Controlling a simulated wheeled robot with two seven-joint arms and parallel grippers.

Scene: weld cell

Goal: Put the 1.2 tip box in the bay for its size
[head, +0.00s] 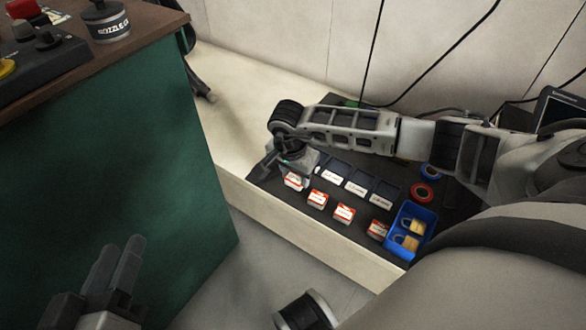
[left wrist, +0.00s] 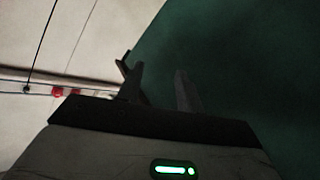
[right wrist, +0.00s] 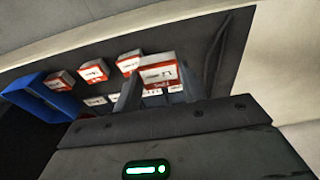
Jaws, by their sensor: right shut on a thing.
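My right gripper (head: 289,174) is shut on a red-and-white tip box (head: 294,183) at the left end of a row of similar boxes. The held box (right wrist: 158,73) sits between the fingers in the right wrist view; its size print is too small to read. Whether it touches the mat is unclear. Other tip boxes (head: 317,199) (head: 343,213) (head: 377,229) stand to its right. Dark bays with white labels (head: 356,188) lie behind the row; the arm partly hides the leftmost part. My left gripper (head: 121,272) is empty, fingers apart, beside the green cabinet.
The green cabinet (head: 110,150) blocks the left side. Pale bench surface is clear left of the mat.

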